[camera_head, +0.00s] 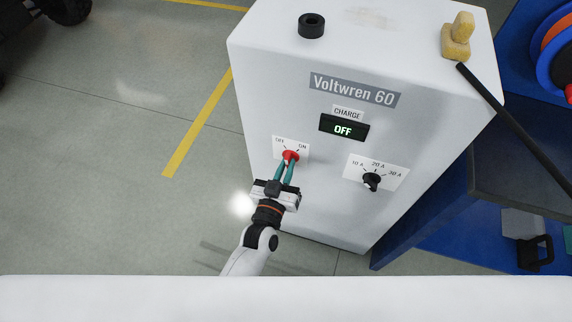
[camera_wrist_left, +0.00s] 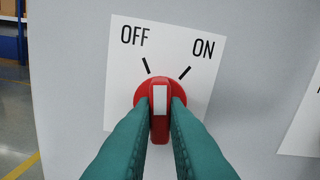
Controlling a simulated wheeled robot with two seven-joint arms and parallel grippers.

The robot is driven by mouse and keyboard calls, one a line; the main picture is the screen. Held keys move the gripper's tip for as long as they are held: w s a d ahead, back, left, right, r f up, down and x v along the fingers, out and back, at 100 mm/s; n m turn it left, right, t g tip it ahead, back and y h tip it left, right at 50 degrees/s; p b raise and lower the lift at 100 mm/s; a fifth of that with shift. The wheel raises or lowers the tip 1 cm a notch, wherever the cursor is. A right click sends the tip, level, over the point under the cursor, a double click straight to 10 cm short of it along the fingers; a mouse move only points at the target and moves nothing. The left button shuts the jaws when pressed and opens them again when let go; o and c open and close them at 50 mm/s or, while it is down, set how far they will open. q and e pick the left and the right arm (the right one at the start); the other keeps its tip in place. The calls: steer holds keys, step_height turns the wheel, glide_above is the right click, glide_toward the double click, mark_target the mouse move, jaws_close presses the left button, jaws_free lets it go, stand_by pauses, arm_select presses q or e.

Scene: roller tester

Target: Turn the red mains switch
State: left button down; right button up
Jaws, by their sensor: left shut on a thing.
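The red mains switch (camera_head: 292,155) is a round knob with a grip bar on the front of the white Voltwren 60 cabinet (camera_head: 260,75). In the left wrist view the red switch (camera_wrist_left: 160,130) sits below the OFF and ON marks of its white label (camera_wrist_left: 165,35). Its white stripe points straight up, between the two marks. My left gripper (camera_head: 289,163) has its teal fingers shut on the switch bar, one on each side. The fingers hide part of the knob's lower side. The display (camera_head: 343,128) under CHARGE reads OFF. My right gripper is not in view.
A black current knob (camera_head: 371,180) sits right of the switch. A black ring (camera_head: 311,25) and a yellowish block-shaped piece (camera_head: 458,38) are on the cabinet top. A black rod (camera_head: 515,125) slants past the right edge. A dark blue bench stands at right.

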arm_select(q)
steer(key=shift+n, duration=1.9)
steer(key=c, duration=1.4)
jaws_free()
steer(key=shift+c, duration=0.2)
steer(key=v, duration=1.2)
